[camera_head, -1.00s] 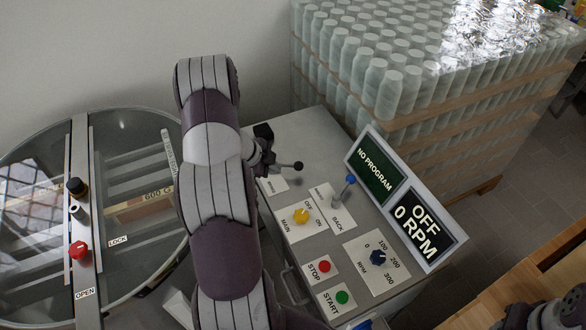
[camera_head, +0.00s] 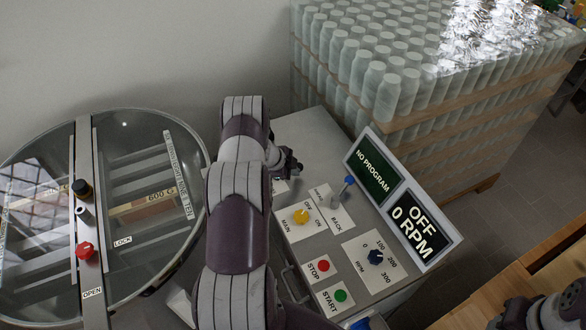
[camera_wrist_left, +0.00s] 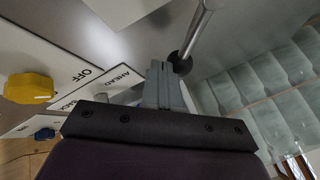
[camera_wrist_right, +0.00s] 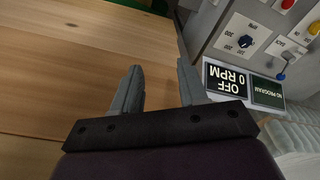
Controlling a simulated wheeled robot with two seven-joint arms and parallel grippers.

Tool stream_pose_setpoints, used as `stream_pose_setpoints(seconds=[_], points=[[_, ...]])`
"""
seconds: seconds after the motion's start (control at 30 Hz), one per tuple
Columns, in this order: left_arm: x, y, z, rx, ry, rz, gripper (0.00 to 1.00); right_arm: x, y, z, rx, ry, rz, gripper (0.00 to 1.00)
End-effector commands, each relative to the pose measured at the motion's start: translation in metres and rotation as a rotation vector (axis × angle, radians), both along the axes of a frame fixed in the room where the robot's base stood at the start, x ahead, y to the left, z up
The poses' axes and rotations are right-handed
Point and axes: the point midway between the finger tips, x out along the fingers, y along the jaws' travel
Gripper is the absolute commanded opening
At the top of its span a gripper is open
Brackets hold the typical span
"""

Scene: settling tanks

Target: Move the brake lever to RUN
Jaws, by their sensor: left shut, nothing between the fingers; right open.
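The brake lever shows in the left wrist view as a metal rod with a black ball end (camera_wrist_left: 181,63). In the head view my left arm and gripper hide it. My left gripper (camera_head: 292,170) is over the back part of the control panel. In the left wrist view its shut fingertips (camera_wrist_left: 160,72) are right beside the black ball, with nothing between them; I cannot tell whether they touch it. The brake's label is mostly hidden, so its RUN mark cannot be read. My right gripper (camera_wrist_right: 160,82) is open and empty, above a wooden surface.
The panel (camera_head: 300,135) also carries a blue-tipped AHEAD/BACK lever (camera_head: 349,181), a yellow MAIN knob (camera_head: 301,216), a blue RPM knob (camera_head: 376,257), red STOP (camera_head: 323,266) and green START (camera_head: 341,296) buttons. Displays read NO PROGRAM and OFF 0 RPM. A round glass-topped tank (camera_head: 150,250) stands left; wrapped bottles (camera_head: 400,100) stand behind.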

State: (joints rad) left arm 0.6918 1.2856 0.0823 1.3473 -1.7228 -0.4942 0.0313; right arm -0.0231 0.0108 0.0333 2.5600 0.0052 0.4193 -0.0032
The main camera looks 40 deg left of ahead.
Motion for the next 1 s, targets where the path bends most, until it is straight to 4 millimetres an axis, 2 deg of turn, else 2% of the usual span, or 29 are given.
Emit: stream_pose_setpoints(seconds=[0.47, 0.67, 1.0], points=[[0.004, 0.000, -0.001, -0.001, -0.001, 0.047, 0.00, 0.000, 0.000, -0.006, 0.000, 0.000, 0.000, 0.43], [0.014, 0.002, -0.003, 0.000, -0.002, 0.165, 0.00, 0.000, 0.000, -0.017, 0.000, 0.000, 0.000, 0.43], [0.038, 0.013, -0.004, 0.000, -0.001, 0.481, 0.00, 0.000, 0.000, -0.042, 0.000, 0.000, 0.000, 0.43]])
